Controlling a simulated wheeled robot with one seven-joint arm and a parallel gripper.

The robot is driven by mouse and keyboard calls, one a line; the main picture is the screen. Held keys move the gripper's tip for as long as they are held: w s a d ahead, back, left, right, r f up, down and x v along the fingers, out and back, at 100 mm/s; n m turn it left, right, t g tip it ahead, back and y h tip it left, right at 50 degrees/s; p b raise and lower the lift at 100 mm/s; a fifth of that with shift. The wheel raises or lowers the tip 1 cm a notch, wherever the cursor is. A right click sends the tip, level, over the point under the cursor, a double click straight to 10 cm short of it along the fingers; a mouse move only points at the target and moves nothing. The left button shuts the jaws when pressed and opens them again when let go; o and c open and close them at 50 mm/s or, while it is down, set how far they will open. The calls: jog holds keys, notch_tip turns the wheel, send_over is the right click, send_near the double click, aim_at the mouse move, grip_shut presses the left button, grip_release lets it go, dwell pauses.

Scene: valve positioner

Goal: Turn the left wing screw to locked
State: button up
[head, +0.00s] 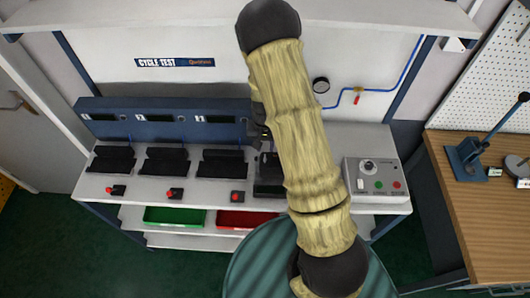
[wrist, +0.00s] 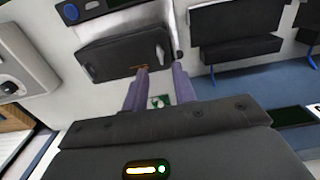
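A dark positioner (wrist: 120,48) fills the upper left of the wrist view. It carries two small grey wing-shaped pieces on its face, one at the left (wrist: 84,72) and one at the right (wrist: 160,54). I cannot tell for sure which is the task's left wing screw, or whether either is locked. My gripper (wrist: 160,68) has two purple-grey fingers with a gap between them. The tips are near the positioner's lower right edge, by the right piece, and nothing shows held. In the head view the positioner (head: 268,175) is partly hidden by my arm.
Several dark stations (head: 222,160) stand on the grey bench, with red buttons (head: 237,197) in front. A control box (head: 376,178) with a knob is at the right. Green (head: 175,215) and red (head: 245,219) bins sit below. A wooden table (head: 480,215) stands farther right.

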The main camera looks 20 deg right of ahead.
aim_at(265, 157)
jog(key=shift+f+p, duration=0.7)
jog(key=shift+f, duration=2.15)
jog(key=shift+c, duration=0.5)
grip_shut()
